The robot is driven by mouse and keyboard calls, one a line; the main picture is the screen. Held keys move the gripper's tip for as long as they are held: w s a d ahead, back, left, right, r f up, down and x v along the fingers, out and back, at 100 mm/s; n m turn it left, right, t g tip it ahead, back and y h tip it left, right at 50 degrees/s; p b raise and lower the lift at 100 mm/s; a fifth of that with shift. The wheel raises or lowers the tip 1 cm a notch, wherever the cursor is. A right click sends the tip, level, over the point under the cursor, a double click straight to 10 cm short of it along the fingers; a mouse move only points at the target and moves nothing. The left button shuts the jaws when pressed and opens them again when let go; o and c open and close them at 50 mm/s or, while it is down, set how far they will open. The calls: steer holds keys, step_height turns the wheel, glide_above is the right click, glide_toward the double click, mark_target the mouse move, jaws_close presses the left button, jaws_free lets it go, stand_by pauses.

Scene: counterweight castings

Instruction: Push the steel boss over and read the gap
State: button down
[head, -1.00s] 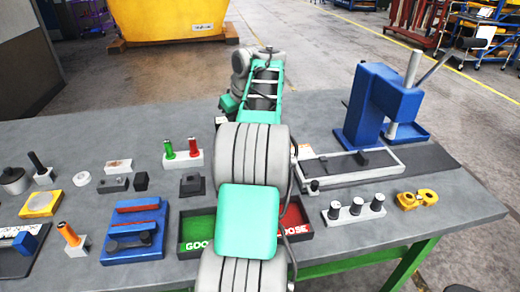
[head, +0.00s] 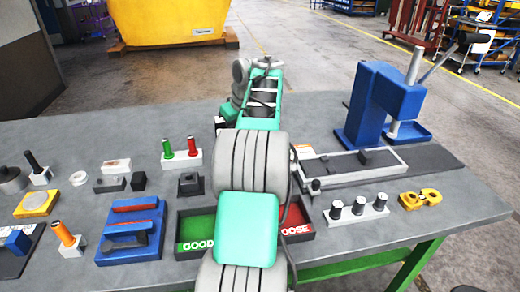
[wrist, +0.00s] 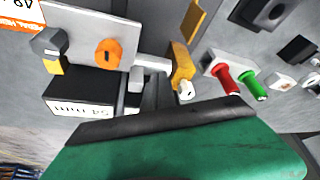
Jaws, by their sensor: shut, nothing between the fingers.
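My gripper (wrist: 165,122) shows in the wrist view as a green body with a dark front edge along the bottom. It is shut and empty; its fingertips are hard to pick out. Just beyond it are a short light-grey cylinder (wrist: 153,64), which may be the steel boss, and a yellow piece (wrist: 181,62) with a white end. Left of them are a pale plate (wrist: 85,32) with an orange knob (wrist: 108,53) and a black box with a white marked face (wrist: 80,109), perhaps the gap readout. I cannot tell any contact. My arm hides this area in the head view.
A blue press (head: 378,105) stands at the right, beside a pale-rimmed channel (head: 350,166). Green (head: 194,232) and red (head: 300,224) trays lie at the front. A red plug (wrist: 228,80) and green plug (wrist: 250,86) stand right of my gripper in the wrist view.

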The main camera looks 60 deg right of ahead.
steer(key=shift+s+d+p, duration=0.25)
steer(key=shift+s+p, duration=0.05)
stand_by(1.7)
steer(key=shift+r, duration=0.15)
step_height(320, 180, up, 7)
steer(key=p, duration=0.7)
